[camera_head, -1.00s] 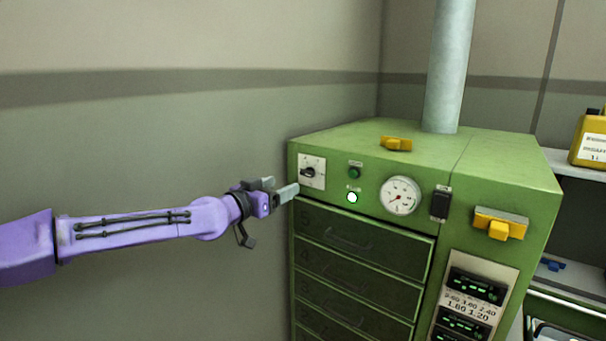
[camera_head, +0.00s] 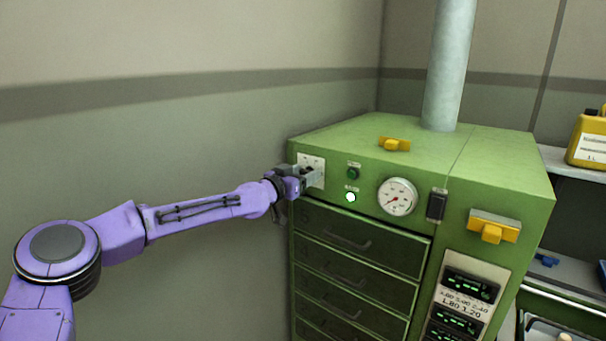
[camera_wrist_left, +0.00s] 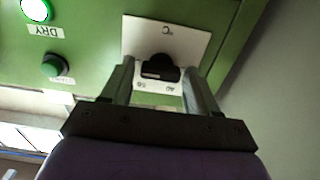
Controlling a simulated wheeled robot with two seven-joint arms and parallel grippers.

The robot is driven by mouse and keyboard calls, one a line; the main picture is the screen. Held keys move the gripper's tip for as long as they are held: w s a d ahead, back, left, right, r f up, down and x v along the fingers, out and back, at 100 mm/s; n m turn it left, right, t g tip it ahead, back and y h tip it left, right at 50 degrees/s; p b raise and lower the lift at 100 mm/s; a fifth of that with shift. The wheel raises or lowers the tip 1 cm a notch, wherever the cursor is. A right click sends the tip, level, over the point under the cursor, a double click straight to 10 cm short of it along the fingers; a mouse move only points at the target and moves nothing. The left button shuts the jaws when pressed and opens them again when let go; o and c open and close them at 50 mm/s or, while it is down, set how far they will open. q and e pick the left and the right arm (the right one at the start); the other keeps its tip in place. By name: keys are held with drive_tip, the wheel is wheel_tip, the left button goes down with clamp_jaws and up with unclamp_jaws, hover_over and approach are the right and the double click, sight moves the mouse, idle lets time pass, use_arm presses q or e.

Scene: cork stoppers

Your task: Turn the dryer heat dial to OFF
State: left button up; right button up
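The green dryer (camera_head: 480,160) stands in the corner, with a column of drawers under its control panel. The heat dial is a black knob on a white plate (camera_head: 318,160) at the panel's upper left. My left gripper (camera_head: 314,177) is at the plate and hides most of the dial in the head view. In the left wrist view the black dial (camera_wrist_left: 160,67) lies between the two fingers of the left gripper (camera_wrist_left: 160,82), with a visible gap on its right side. My right gripper is not in view.
Beside the dial are a dark green button (camera_head: 353,173), a lit lamp (camera_head: 350,197), a round gauge (camera_head: 398,197) and a black switch (camera_head: 437,205). A grey wall (camera_head: 150,150) borders the dryer's left side. A yellow jug (camera_head: 587,145) stands on a shelf at right.

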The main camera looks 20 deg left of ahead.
use_arm(q)
drive_tip(key=c, duration=0.7)
